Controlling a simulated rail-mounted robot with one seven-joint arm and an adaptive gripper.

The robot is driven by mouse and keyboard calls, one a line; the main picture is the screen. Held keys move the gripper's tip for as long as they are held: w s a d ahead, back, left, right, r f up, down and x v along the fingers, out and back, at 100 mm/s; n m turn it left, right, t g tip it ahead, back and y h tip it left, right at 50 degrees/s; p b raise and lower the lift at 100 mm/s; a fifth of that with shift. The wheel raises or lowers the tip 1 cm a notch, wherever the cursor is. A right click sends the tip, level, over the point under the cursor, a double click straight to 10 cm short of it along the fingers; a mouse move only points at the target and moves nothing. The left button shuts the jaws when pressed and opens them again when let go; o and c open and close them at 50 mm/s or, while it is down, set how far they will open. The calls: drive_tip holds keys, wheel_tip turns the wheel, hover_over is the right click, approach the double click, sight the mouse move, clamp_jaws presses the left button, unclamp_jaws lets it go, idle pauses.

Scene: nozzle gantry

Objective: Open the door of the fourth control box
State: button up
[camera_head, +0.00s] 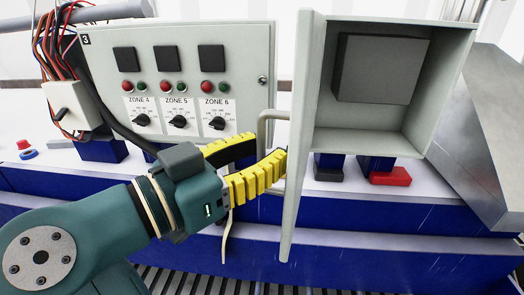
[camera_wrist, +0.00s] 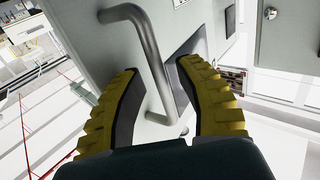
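The grey control box (camera_head: 374,117) at the right stands open and shows a square grey panel inside. Its door (camera_head: 300,135) is swung out toward me, seen almost edge-on at the box's left side. A bent metal bar handle (camera_head: 267,125) sticks out from the door's left face. My gripper (camera_head: 265,155), with yellow ribbed fingers, is at the lower part of this handle. In the wrist view my gripper (camera_wrist: 158,70) is open, with the handle (camera_wrist: 153,55) between the spread fingers and gaps visible. The door face (camera_wrist: 92,50) shows behind it.
The closed box marked 3 (camera_head: 185,48), with buttons and zone knobs, stands left of the door. A junction box (camera_head: 72,105) with loose wires is further left. A slanted metal panel (camera_head: 490,135) borders the right side. A red block (camera_head: 390,177) sits below the open box.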

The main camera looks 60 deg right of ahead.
drive_tip(key=shift+d, duration=0.1)
drive_tip(key=v, duration=1.2)
